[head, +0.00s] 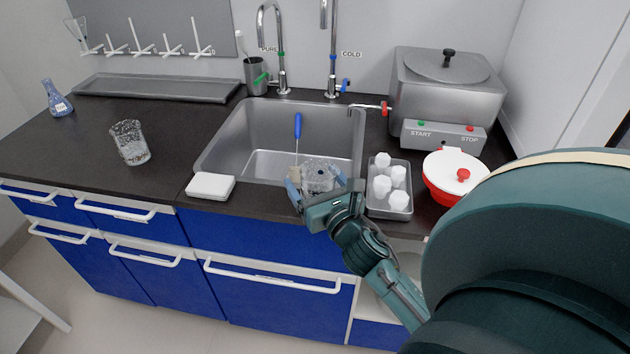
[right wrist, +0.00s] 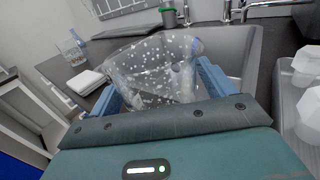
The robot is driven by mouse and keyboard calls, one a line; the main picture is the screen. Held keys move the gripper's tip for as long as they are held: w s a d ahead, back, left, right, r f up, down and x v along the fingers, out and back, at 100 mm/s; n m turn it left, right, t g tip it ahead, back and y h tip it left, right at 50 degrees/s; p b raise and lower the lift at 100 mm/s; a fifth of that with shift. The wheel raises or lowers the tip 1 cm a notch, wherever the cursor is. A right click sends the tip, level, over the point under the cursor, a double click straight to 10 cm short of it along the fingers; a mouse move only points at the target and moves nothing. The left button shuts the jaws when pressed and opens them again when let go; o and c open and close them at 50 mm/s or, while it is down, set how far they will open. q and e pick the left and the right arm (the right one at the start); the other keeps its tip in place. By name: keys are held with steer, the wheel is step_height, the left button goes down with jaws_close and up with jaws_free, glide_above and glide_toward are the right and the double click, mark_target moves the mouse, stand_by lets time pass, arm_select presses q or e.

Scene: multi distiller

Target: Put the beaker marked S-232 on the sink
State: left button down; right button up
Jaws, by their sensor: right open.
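A clear, speckled glass beaker (head: 319,174) is at the front edge of the sink (head: 233,137). My right gripper (head: 323,184) is there too, its jaws open on either side of this beaker. In the right wrist view the beaker (right wrist: 152,68) lies between the two blue fingers of the gripper (right wrist: 160,85) and looks tilted. Whether it rests on the sink's bottom or rim is hidden. A second clear glass beaker (head: 131,145) stands on the counter to the left and also shows in the right wrist view (right wrist: 71,50). No S-232 marking is legible on either. My left gripper is out of view.
A white block (head: 210,186) lies left of the sink's front. A blue-handled tool (head: 297,126) stands in the sink. Taps rise behind.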

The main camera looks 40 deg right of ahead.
steer(key=shift+r, duration=0.15)
steer(key=b+v, duration=0.2)
steer(key=v, duration=1)
